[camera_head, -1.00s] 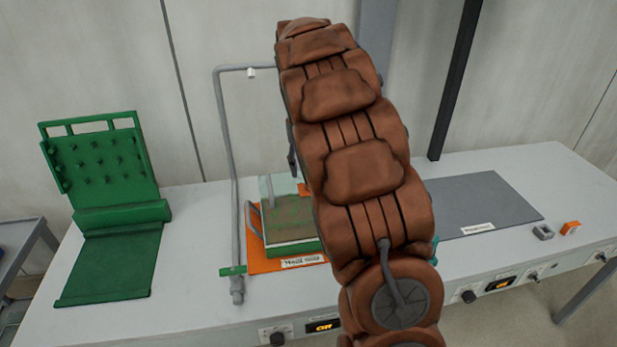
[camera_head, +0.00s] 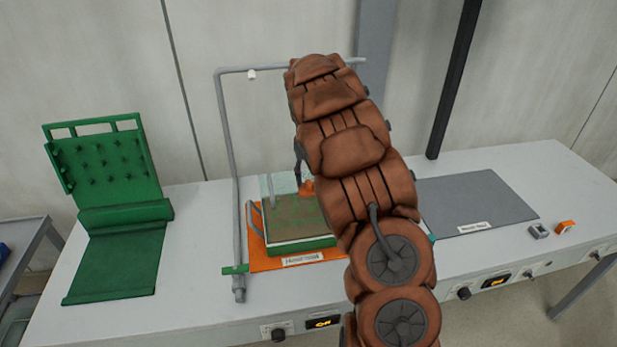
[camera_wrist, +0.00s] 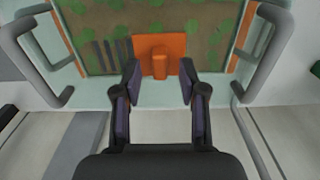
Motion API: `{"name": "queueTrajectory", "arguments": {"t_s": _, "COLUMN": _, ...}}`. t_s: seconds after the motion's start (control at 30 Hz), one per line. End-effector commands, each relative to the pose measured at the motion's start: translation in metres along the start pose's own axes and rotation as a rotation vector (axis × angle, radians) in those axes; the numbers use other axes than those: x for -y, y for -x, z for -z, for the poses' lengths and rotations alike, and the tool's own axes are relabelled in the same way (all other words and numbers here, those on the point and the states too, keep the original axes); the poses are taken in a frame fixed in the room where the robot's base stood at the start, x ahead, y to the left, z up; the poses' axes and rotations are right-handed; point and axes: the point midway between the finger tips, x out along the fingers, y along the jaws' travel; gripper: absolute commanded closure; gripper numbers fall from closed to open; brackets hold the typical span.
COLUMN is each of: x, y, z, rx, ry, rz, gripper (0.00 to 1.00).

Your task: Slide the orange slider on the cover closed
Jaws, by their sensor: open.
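In the wrist view the orange slider (camera_wrist: 160,66) is a flat plate with a raised tab, at the near edge of the cover. My gripper (camera_wrist: 158,82) is open, with its two dark fingertips on either side of the tab and a gap on each side. Whether the fingers are level with the tab is hard to tell. The clear cover (camera_wrist: 225,90) shows a brown and green surface beneath it. In the head view the slider (camera_head: 307,188) is a small orange patch beside my arm, at the back of the cover (camera_head: 280,184). My arm hides the gripper there.
Grey handles (camera_wrist: 265,55) stand at both sides of the cover. The box rests on an orange mat (camera_head: 258,262) inside a grey pipe frame (camera_head: 232,150). A green rack (camera_head: 108,190) stands left. A dark grey mat (camera_head: 475,200) lies right.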

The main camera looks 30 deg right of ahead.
Motion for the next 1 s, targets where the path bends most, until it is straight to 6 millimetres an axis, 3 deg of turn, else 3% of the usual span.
{"name": "queueTrajectory", "arguments": {"t_s": 0.2, "x": 0.000, "y": -0.013, "z": -0.002, "rx": 0.004, "ry": -0.001, "rz": 0.001, "gripper": 0.58}}
{"name": "queueTrajectory", "arguments": {"t_s": 0.47, "x": 0.000, "y": -0.015, "z": -0.001, "rx": 0.002, "ry": -0.001, "rz": 0.001, "gripper": 0.58}}
{"name": "queueTrajectory", "arguments": {"t_s": 0.87, "x": 0.000, "y": -0.015, "z": -0.001, "rx": 0.001, "ry": -0.001, "rz": 0.000, "gripper": 0.98}}
{"name": "queueTrajectory", "arguments": {"t_s": 1.0, "x": 0.000, "y": -0.014, "z": -0.001, "rx": 0.001, "ry": -0.001, "rz": 0.000, "gripper": 1.00}}
